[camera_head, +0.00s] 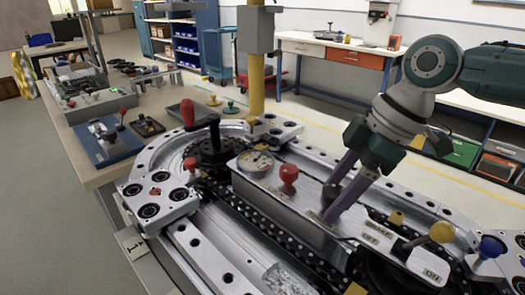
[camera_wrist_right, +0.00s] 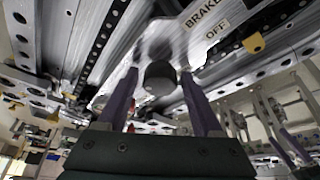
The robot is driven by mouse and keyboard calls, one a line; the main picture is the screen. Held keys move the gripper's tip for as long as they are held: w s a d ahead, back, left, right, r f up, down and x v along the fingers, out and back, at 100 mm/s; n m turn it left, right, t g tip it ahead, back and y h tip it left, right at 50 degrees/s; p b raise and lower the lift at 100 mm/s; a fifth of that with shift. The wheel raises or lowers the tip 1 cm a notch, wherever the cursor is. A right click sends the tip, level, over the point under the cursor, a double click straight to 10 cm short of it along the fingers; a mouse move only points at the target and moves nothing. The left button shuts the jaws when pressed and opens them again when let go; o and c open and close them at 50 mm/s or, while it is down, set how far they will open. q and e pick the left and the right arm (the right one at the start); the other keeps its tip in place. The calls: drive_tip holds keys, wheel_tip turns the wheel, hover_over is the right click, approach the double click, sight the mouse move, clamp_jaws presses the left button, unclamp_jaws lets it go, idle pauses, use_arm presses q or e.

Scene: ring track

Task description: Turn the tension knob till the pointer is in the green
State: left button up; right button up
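A round gauge (camera_head: 256,162) sits on the metal box at the middle of the head view; its pointer and any green zone are too small to read. My right gripper (camera_head: 333,203) points down at the box top, to the right of the red knob (camera_head: 288,175). In the right wrist view a dark round knob (camera_wrist_right: 160,77) lies between my two purple fingers (camera_wrist_right: 160,92), with a gap showing on each side. The right gripper is open around it. My left gripper is not in view.
A yellow-knobbed lever (camera_head: 442,232) stands right of the gripper, by the BRAKE, OFF and ON labels. A red-handled crank (camera_head: 188,114) and a yellow post (camera_head: 256,75) rise behind the box. The metal ring track (camera_head: 160,160) surrounds it.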

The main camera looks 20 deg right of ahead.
drive_tip(key=shift+o, duration=0.6)
drive_tip(key=v, duration=1)
drive_tip(key=s+a+f+m+p, duration=0.2)
drive_tip(key=s+a+f+p, duration=0.3)
drive_tip(key=s+a, duration=0.65)
drive_tip(key=s+d+r+m+t+h+p, duration=0.1)
drive_tip(key=s+r+m+h, duration=0.15)
drive_tip(key=s+m, duration=0.45)
wheel_tip(320, 180, up, 37)
drive_tip(key=h+p, duration=0.1)
drive_tip(key=p, duration=3.7)
drive_tip(key=shift+d, duration=0.5)
